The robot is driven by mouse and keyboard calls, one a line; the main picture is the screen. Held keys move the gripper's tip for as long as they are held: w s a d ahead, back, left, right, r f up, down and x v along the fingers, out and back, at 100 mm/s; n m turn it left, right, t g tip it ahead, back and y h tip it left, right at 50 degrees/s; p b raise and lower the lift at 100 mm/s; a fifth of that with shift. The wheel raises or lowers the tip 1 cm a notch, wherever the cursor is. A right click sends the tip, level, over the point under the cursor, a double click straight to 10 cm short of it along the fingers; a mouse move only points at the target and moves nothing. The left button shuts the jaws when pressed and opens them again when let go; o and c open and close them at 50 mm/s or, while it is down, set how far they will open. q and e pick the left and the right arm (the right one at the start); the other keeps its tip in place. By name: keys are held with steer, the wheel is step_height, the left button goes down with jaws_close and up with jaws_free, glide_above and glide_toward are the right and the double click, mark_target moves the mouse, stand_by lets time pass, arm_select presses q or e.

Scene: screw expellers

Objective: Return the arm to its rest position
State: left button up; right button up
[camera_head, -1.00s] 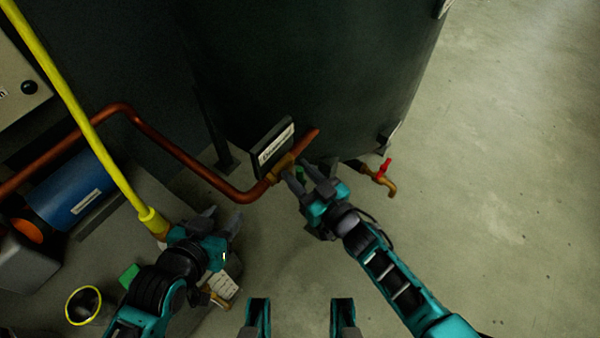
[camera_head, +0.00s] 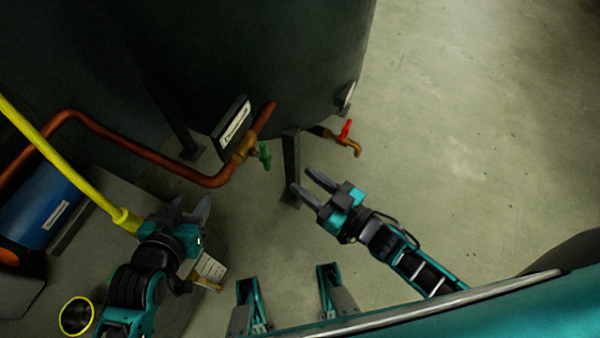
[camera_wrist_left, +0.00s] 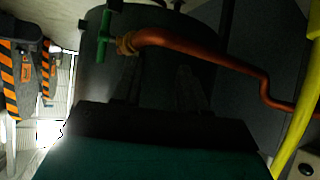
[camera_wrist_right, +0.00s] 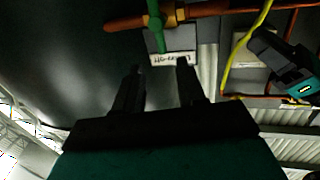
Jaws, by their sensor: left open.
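My right gripper (camera_head: 301,180) is open and empty in the head view, over the floor to the lower right of the green valve handle (camera_head: 265,156), with a gap between them. In the right wrist view its fingers (camera_wrist_right: 157,75) are apart with nothing between them, and the green handle (camera_wrist_right: 155,28) lies beyond the tips. My left gripper (camera_head: 191,207) is open at the lower left of the head view, close to the end of the yellow pipe; I cannot tell whether they touch. The left wrist view shows the green handle (camera_wrist_left: 104,40) at upper left.
A large dark tank (camera_head: 270,60) fills the back. A copper pipe (camera_head: 150,155) runs to the valve beside a label plate (camera_head: 233,122). A red-handled tap (camera_head: 345,130) and a metal leg (camera_head: 291,160) stand near my right gripper. A yellow pipe (camera_head: 70,165) crosses left. Floor at right (camera_head: 480,130) is clear.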

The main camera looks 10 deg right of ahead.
arm_select(q)
steer(key=shift+d+r, duration=0.1)
stand_by(0.4)
steer(key=shift+y, duration=0.4)
steer(key=a+r+p, duration=0.1)
steer(key=p, duration=0.1)
steer(key=a+r+p, duration=0.1)
steer(key=p, duration=0.2)
steer(key=s+r+p, duration=0.1)
steer(key=r+p, duration=0.1)
steer(key=shift+a+p, duration=0.3)
steer(key=shift+a, duration=0.1)
arm_select(e)
steer(key=s+d+r+m+g+h, duration=0.2)
steer(key=d+r+m+h, duration=0.3)
steer(key=d+r+h, duration=0.3)
steer(key=shift+s+d+g+h, duration=0.45)
steer(key=shift+s+d, duration=0.2)
steer(key=shift+d, duration=0.25)
steer(key=shift+r, duration=0.1)
